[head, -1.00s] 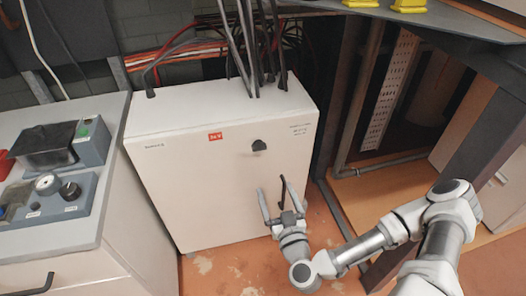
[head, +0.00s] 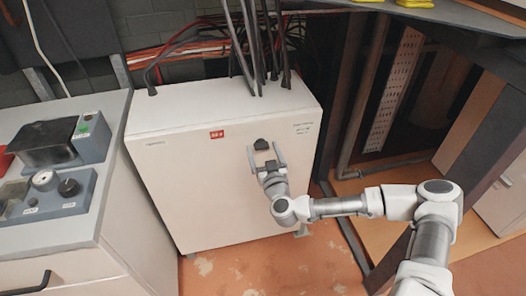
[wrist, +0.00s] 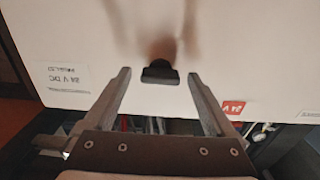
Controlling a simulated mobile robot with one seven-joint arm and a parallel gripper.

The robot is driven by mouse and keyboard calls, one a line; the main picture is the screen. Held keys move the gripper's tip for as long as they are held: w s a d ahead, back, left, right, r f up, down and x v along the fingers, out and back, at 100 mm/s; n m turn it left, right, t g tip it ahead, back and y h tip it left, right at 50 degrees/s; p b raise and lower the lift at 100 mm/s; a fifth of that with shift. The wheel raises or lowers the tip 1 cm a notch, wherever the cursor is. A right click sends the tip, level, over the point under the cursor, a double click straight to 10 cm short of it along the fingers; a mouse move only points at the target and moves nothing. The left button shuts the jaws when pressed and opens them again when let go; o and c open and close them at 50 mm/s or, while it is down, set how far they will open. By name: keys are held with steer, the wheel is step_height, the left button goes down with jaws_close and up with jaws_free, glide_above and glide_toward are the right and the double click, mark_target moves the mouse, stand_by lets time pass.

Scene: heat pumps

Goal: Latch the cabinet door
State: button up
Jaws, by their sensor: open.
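The cabinet (head: 200,180) is a white box with its door facing me; the door looks flush with the body. A small black knob (head: 261,144) sits on the upper right of the door. My gripper (head: 265,150) is open in front of it, one finger to each side. In the wrist view the knob (wrist: 160,76) shows ahead, between and slightly beyond the fingertips (wrist: 159,75), with a gap on both sides. No contact shows. The gripper partly hides the knob's lower edge in the head view.
Black cables (head: 255,50) enter the cabinet top. A control bench (head: 60,225) with dials stands at the left. A dark post and a wooden structure (head: 400,180) are at the right. The reddish floor (head: 240,270) in front is clear.

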steer(key=shift+w, duration=0.1)
steer(key=c, duration=1.4)
